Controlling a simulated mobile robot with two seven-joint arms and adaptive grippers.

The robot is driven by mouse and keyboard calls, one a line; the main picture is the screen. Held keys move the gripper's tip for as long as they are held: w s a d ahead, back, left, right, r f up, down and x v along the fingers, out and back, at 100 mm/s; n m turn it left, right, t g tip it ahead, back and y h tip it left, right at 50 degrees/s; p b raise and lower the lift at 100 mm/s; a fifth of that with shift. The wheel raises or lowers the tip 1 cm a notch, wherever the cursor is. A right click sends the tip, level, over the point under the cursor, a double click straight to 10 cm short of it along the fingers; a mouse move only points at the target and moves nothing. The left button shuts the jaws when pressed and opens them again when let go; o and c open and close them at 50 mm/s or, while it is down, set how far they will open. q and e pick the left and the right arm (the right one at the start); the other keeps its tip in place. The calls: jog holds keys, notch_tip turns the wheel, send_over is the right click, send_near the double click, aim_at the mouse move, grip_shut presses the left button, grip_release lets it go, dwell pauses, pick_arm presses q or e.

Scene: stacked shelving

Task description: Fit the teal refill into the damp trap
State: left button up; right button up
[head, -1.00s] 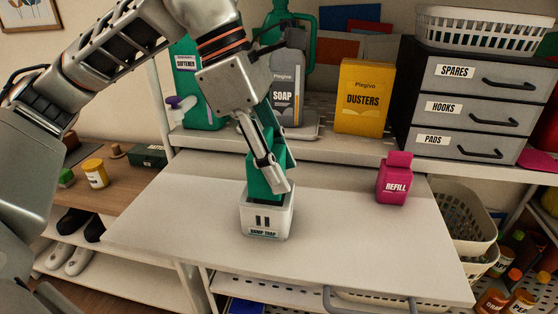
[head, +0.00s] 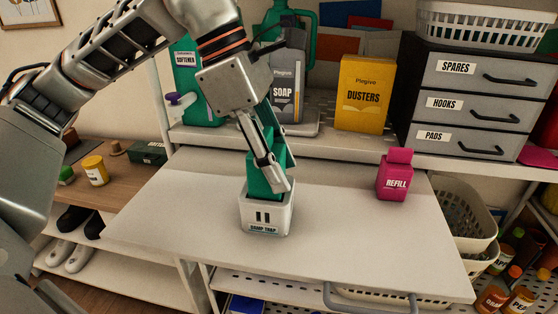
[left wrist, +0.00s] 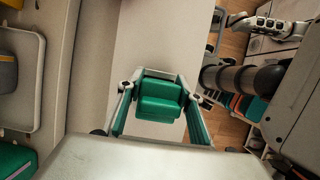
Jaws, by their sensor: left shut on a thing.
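The teal refill (head: 262,183) is a green block held upright by my left gripper (head: 275,180), which is shut on it. The damp trap (head: 266,217) is a small white box with two dark slots and a label, standing on the pale board. The refill's lower end is at the trap's open top and appears inside its rim; how deep it sits is hidden. In the left wrist view the refill (left wrist: 160,97) is between the fingers of my left gripper (left wrist: 160,108), and the trap is hidden behind it. I do not make out my right gripper.
A magenta refill (head: 394,176) stands to the right on the white board (head: 340,235). Behind are a soap bottle (head: 286,90), a yellow dusters box (head: 364,92) and a drawer unit (head: 470,98). The board around the trap is clear.

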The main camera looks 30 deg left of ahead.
pick_arm(q)
jog(key=shift+f+b, duration=0.55)
jog(key=shift+f, duration=0.35)
dwell(1.1)
jog(key=shift+r, duration=0.15)
dwell(0.7)
jog(key=o, duration=1)
jog(key=shift+c, duration=0.2)
jog(key=shift+r+p, duration=0.15)
jog(key=shift+p, duration=0.15)
jog(key=shift+r+p, duration=0.7)
jog(key=shift+r, duration=0.2)
